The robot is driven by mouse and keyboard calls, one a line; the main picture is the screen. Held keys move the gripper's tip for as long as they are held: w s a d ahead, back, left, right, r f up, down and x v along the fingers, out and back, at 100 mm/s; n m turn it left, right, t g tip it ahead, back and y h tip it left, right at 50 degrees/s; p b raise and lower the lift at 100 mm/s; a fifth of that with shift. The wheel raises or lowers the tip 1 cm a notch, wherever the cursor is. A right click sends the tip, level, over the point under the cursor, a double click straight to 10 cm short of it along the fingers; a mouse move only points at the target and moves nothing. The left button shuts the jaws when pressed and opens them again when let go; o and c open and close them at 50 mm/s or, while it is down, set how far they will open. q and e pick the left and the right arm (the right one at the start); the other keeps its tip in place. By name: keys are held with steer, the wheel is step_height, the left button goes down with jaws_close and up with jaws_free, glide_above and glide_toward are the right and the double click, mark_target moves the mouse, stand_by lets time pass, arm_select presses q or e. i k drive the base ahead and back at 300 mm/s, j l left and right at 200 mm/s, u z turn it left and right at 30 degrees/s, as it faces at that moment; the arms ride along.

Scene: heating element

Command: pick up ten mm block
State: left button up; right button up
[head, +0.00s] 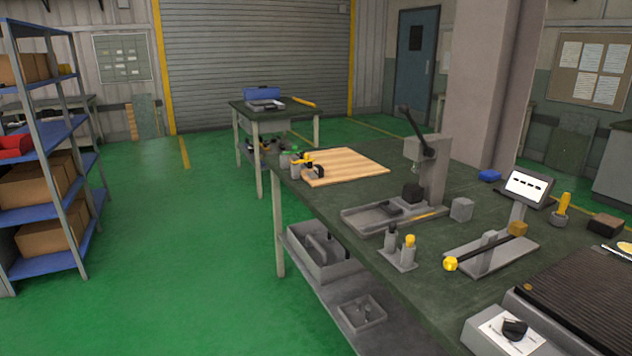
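No label reading ten mm can be made out, so I cannot tell which piece is the ten mm block. A small grey block (461,209) sits on the dark green workbench (350,208), just right of the lever press (432,170). A dark block (413,192) sits under the press head. A brown-black block (606,224) lies at the right. Neither of my grippers is in view.
A wooden board (344,166) lies at the bench's far end. A small holder (398,257) with upright pieces stands near the front edge. A display (527,187) and ribbed dark plate (590,300) are at the right. Blue shelving (45,160) stands left; green floor (180,250) between is clear.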

mark_target(318, 172)
steer(key=i+j+z, duration=0.4)
steer(key=i+j, duration=2.1)
